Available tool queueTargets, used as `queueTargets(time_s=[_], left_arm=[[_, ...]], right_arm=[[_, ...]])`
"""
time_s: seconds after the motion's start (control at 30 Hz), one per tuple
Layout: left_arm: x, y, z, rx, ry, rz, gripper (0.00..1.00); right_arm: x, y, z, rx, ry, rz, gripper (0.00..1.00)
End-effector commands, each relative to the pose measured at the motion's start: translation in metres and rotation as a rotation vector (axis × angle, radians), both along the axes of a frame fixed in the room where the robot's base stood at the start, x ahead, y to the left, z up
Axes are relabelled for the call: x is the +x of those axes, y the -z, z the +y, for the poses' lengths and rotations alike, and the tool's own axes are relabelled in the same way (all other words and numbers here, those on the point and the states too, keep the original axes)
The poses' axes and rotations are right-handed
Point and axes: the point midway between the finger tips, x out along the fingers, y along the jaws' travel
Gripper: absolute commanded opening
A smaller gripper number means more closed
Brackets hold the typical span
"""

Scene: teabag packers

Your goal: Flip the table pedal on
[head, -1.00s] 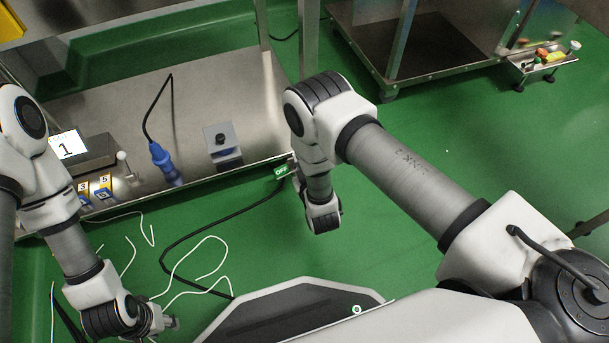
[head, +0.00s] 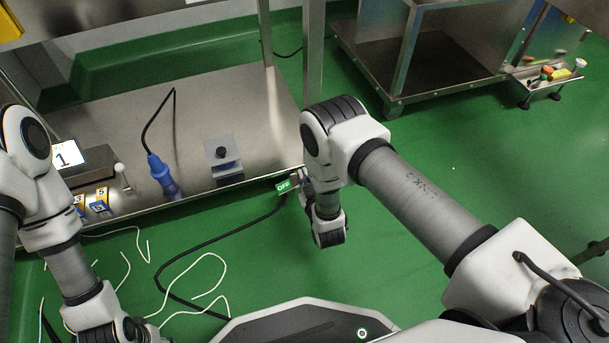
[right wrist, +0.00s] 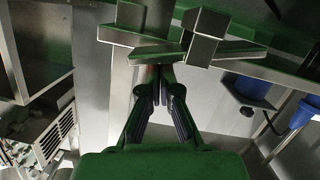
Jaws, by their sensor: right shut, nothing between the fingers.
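A green OFF label (head: 284,186) sits at the front right corner of the steel table's lower shelf (head: 240,120) in the head view. The pedal cannot be made out clearly there, because my right arm covers the area just right of the label. In the right wrist view my right gripper (right wrist: 158,72) is shut and empty. Its fingertips are at or just under a metal bar (right wrist: 200,52) with a small block on it. I cannot tell whether they touch it, or whether it is the pedal. My left gripper is out of view, below the head view's bottom edge.
The shelf holds a blue connector (head: 162,177), a grey box with a black knob (head: 222,160) and a screen showing 1 (head: 68,155). White and black cables lie on the green floor. A steel frame (head: 400,100) stands at the back right.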

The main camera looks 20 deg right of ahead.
Motion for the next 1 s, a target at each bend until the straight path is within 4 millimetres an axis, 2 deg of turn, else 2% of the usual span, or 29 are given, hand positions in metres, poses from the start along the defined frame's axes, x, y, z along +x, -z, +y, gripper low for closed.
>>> queueTargets(time_s=[0.57,1.0], left_arm=[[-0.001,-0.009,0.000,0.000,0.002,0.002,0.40],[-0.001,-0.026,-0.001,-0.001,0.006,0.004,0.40]], right_arm=[[0.000,0.002,-0.004,0.098,0.000,0.005,0.00],[0.000,0.010,-0.013,0.377,0.001,0.015,0.00]])
